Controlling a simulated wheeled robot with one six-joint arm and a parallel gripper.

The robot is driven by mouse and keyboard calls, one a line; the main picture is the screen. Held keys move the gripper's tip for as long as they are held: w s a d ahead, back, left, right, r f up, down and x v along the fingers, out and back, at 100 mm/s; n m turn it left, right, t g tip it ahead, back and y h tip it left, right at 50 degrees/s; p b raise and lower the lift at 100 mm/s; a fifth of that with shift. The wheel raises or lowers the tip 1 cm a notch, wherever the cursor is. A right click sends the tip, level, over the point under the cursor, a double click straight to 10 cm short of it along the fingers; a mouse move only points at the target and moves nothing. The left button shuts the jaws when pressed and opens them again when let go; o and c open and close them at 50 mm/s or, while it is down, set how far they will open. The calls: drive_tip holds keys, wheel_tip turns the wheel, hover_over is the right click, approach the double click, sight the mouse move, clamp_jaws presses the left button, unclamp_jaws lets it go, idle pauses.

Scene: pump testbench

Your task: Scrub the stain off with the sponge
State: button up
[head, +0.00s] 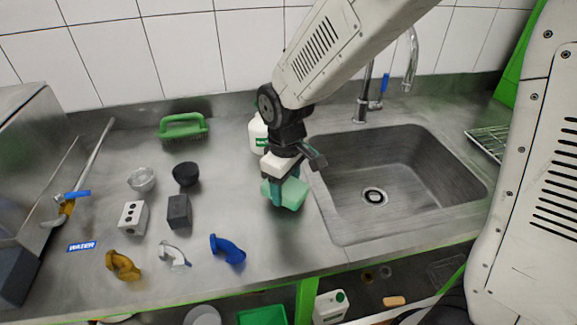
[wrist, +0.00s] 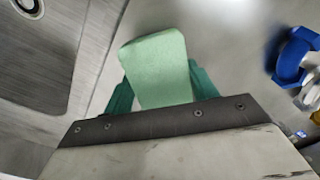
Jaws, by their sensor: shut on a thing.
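My gripper (head: 277,194) is shut on a light green sponge (head: 291,194) and holds it over the steel counter, just left of the sink. In the wrist view the sponge (wrist: 157,68) sits between the two green fingers and sticks out past them. I cannot tell whether the sponge touches the counter. I cannot make out a stain for sure in either view; the counter under the sponge is hidden.
The steel sink (head: 374,196) is right of my gripper, with a faucet (head: 366,95) behind. A white bottle (head: 257,134) stands close behind my gripper. A green brush (head: 182,126), bowls, blocks and a blue pipe elbow (head: 228,249) lie left. The front counter is partly clear.

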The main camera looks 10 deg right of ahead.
drive_tip(key=shift+d+r, duration=0.4)
drive_tip(key=shift+r, duration=2.6)
